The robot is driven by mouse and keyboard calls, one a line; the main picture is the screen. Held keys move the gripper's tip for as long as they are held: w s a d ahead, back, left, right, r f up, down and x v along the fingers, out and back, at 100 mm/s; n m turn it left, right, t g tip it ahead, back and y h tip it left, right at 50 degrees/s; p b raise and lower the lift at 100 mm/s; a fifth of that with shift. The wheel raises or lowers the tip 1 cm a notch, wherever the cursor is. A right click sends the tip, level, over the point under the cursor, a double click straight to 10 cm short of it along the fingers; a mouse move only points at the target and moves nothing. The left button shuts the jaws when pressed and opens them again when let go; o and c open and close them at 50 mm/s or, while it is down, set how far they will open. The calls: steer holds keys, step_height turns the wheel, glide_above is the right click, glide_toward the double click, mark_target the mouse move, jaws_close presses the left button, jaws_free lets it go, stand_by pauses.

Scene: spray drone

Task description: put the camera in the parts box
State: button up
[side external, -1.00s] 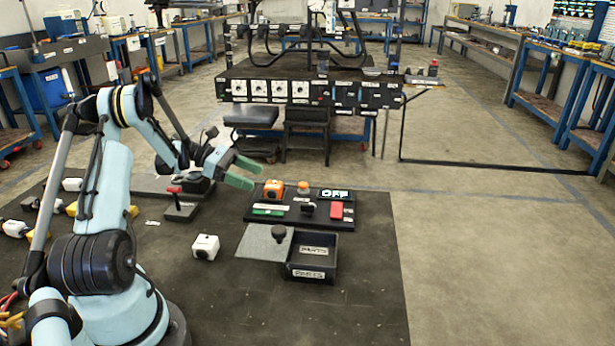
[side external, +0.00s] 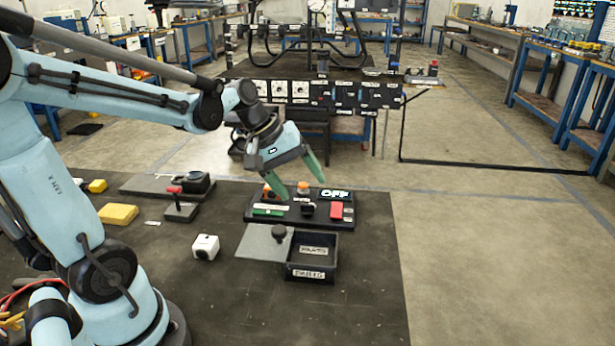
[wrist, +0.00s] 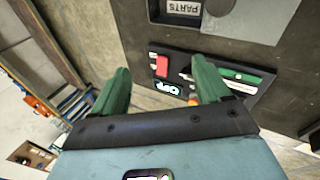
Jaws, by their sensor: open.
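A small white cube with a dark round spot (side external: 206,247), which looks like the camera, sits on the dark mat left of the parts box. The black parts box (side external: 309,274) has an open top and PARTS labels; part of it also shows at the top of the wrist view (wrist: 160,12). A grey plate with a black knob (side external: 262,243) lies at the box's left side. My gripper (side external: 304,191) is open and empty, its green fingers pointing down above the black panel behind the box. In the wrist view, both fingers (wrist: 160,68) are apart with nothing between them.
The black panel (side external: 262,219) carries a lit OFF sign (side external: 335,194), a red block (side external: 336,210) and an orange knob. An orange item is partly hidden behind a finger. A red-handled stand (side external: 180,210) and yellow block (side external: 118,214) are left. The mat's front is clear.

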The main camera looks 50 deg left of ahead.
steer(key=s+d+m+t+y, duration=0.1)
steer(key=s+d+m+y, duration=0.1)
steer(key=s+d+m, duration=0.3)
steer(key=m, duration=0.3)
steer(key=shift+s, duration=0.2)
steer(key=m, duration=0.1)
steer(key=s+d+m+t, duration=0.1)
steer(key=shift+s+f+m+y, duration=0.1)
steer(key=shift+s+m+y, duration=0.05)
steer(key=shift+m+y, duration=0.25)
